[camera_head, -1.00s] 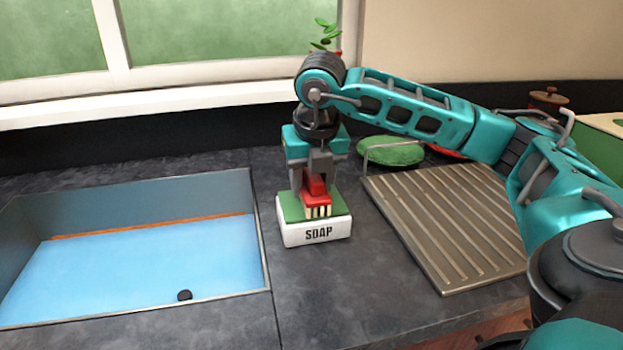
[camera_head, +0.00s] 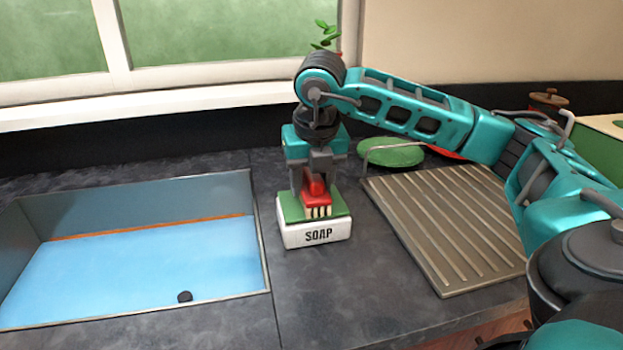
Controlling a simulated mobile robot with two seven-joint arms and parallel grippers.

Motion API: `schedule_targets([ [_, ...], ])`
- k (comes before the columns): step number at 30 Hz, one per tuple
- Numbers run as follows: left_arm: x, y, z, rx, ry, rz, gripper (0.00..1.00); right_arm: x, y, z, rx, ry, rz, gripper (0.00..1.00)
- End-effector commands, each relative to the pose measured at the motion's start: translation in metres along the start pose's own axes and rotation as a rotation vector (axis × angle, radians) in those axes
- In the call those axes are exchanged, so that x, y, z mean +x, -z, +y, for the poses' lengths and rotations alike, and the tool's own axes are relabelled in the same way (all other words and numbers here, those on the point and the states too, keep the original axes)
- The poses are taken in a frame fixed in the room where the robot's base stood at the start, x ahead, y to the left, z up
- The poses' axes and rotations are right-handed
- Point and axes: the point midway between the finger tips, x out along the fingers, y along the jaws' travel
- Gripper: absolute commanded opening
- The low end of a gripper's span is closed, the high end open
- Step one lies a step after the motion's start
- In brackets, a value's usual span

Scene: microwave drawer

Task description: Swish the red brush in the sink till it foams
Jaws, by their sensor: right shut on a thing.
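The red brush (camera_head: 316,188) has a red back and pale bristles. My right gripper (camera_head: 314,182) points down from above and is shut on the brush. I cannot tell whether the bristles press on the green top. The sink (camera_head: 262,240) is to the left, with flat blue water (camera_head: 130,265) in it and no foam showing. A small black round thing (camera_head: 185,296) is at the sink's front. My left gripper is not in view.
A ribbed drying board (camera_head: 450,225) lies right of the soap. Behind it are a green round thing (camera_head: 392,154) and a thin metal rail. A window sill (camera_head: 150,107) runs along the back. Bare dark counter (camera_head: 340,290) lies in front of the soap.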

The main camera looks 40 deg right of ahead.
Motion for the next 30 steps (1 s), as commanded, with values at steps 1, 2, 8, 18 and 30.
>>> schedule_targets([
  [1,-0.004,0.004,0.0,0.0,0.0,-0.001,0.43,-0.007,-0.002,0.0,0.0,0.0,0.001,0.23],
  [2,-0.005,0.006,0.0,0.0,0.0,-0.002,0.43,-0.009,-0.003,0.0,0.0,0.0,0.001,0.23],
  [8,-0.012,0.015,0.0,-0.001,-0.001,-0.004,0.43,-0.026,-0.007,0.0,0.0,-0.002,-0.001,0.23],
  [18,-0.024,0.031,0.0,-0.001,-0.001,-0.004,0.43,-0.053,-0.015,0.0,0.001,-0.002,-0.002,0.23],
  [30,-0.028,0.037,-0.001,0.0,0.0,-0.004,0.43,-0.063,-0.018,0.0,0.001,-0.002,-0.002,0.23],
])
